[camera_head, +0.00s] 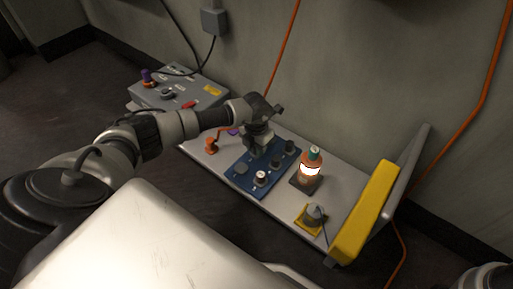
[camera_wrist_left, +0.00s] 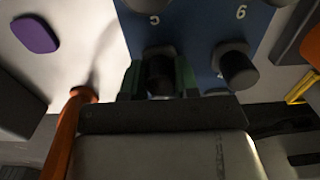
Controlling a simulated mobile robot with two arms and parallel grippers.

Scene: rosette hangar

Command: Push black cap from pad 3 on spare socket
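The blue board (camera_head: 229,172) lies on the long grey shelf and carries dark caps in its pads. My left gripper (camera_head: 262,142) reaches down over the far side of the board. In the left wrist view its two greenish fingers (camera_wrist_left: 160,82) stand on both sides of a black cap (camera_wrist_left: 160,66) and look closed against it. The cap appears to be still at the board; its underside is hidden. A number above it is partly cut off. Another black cap (camera_wrist_left: 238,68) stands beside it near a 6. I cannot tell which pad is the spare socket. My right gripper is not seen.
A bottle (camera_head: 312,165) with an orange body and a green top stands right of the board. A grey control box (camera_head: 190,93) sits behind left.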

